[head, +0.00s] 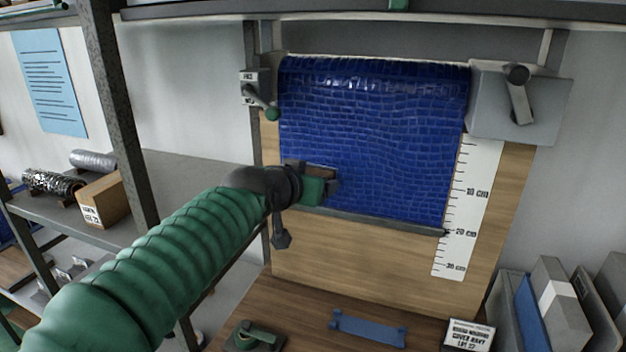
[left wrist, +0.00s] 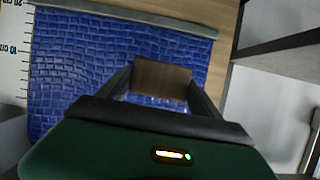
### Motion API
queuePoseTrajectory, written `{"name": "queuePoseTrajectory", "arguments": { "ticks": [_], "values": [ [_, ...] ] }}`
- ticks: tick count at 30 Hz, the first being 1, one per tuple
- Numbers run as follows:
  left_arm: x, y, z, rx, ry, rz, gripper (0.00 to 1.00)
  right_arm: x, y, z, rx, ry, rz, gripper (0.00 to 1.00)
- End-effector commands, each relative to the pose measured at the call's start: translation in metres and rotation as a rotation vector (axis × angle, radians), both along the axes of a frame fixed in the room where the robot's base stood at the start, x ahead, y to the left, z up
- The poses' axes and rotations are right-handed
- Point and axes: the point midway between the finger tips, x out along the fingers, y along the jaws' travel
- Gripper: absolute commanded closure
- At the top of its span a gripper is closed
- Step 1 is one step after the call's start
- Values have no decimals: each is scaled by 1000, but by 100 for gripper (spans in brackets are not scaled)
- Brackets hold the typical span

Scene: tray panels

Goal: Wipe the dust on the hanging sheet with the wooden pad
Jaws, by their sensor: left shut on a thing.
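The hanging sheet (head: 370,120) is blue with a scale-like texture and hangs from a roller in front of a wooden board. It also shows in the left wrist view (left wrist: 75,70). My left gripper (head: 328,182) is at the sheet's lower left part. It is shut on the wooden pad (left wrist: 162,80), a brown block between the two fingers. In the head view the pad (head: 320,171) is partly hidden by the gripper. The pad is at or very close to the sheet; I cannot tell if it touches. I cannot make out dust clearly. My right gripper is not in view.
A ruler strip (head: 470,200) runs down the sheet's right side. A grey bracket with a lever (head: 518,100) is at upper right. A dark bar (head: 395,224) edges the sheet's bottom. A blue flat piece (head: 368,327) lies on the table. A shelf with a cardboard box (head: 103,200) stands left.

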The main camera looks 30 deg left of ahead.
Motion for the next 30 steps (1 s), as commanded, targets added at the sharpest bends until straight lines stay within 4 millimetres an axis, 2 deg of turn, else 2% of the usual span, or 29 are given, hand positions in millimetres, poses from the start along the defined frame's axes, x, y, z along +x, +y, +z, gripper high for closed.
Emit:
{"name": "queuePoseTrajectory", "arguments": {
  "ticks": [8,16,30],
  "values": [
    [-3,-1,0,0,-1,0,70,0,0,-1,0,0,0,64],
    [-28,-6,0,0,-2,0,70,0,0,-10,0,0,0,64],
    [-29,-7,0,0,0,0,70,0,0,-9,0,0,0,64]
  ]
}}
